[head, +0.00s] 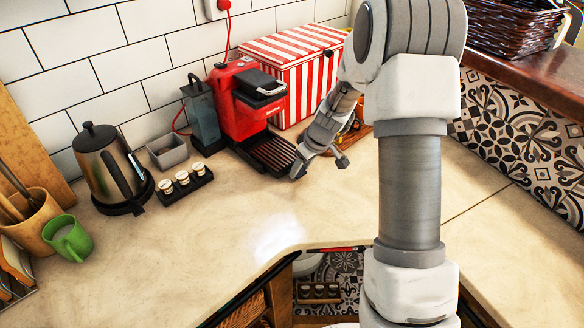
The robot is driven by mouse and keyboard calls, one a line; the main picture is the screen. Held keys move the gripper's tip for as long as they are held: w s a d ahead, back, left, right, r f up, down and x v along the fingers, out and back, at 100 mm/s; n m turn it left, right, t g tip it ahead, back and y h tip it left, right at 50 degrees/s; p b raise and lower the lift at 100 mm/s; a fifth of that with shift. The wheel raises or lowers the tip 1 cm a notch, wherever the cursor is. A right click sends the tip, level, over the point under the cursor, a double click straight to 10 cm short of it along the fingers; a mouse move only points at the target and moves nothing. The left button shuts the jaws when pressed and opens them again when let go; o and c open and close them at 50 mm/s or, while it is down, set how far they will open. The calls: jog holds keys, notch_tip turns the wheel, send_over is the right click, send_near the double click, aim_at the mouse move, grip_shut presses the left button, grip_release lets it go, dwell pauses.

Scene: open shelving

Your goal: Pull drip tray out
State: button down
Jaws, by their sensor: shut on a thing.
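The red coffee machine (250,102) stands on the counter against the tiled wall. Its dark ribbed drip tray (268,152) sticks out at the front, low over the counter. My gripper (316,165) is at the front right end of the tray, coming down from the upper right. It is shut on the tray's front end. The exact contact between the fingers and the tray is small and partly hidden by the gripper. The back of the tray is under the machine.
A red-and-white striped box (296,75) stands right behind the machine. A small rack of pods (184,184), a grey bin (167,150) and a kettle (110,165) are to the left. A green mug (68,238) is farther left. The counter (230,225) in front is clear.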

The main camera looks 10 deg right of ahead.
jog(key=shift+s+d+b, duration=0.45)
jog(key=shift+s+d, duration=0.05)
jog(key=shift+s, duration=0.25)
jog(key=shift+s+d+b, duration=0.4)
jog(key=shift+s+d, duration=0.05)
jog(key=shift+s, duration=0.3)
jog(key=shift+c, duration=1.6)
grip_release()
jog(key=shift+r, duration=0.15)
jog(key=p+v, duration=0.1)
jog(key=v, duration=1.6)
jog(key=shift+p, duration=0.35)
jog(key=shift+s, duration=0.15)
